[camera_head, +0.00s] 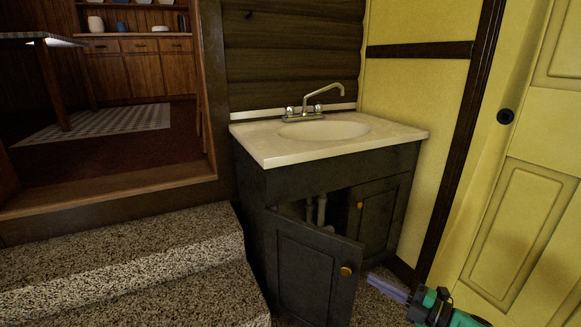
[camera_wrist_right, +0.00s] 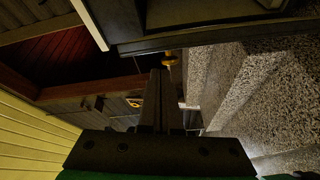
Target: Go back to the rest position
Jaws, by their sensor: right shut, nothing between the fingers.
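My right gripper (camera_head: 372,279) comes in from the bottom right of the head view, in front of the sink cabinet. Its fingers are together and hold nothing. In the right wrist view the shut fingers (camera_wrist_right: 158,78) point up the middle of the picture. The left cabinet door (camera_head: 309,274) stands ajar, with a brass knob (camera_head: 346,271) near its free edge. The fingertips are just right of this knob in the head view; I cannot tell the gap in depth. My left gripper is not in view.
The sink (camera_head: 326,130) tops the dark cabinet, with pipes (camera_head: 316,210) showing inside. The right cabinet door (camera_head: 380,212) looks closed. Speckled steps (camera_head: 120,262) are at left. A yellow door (camera_head: 520,225) and wall stand close to my right arm.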

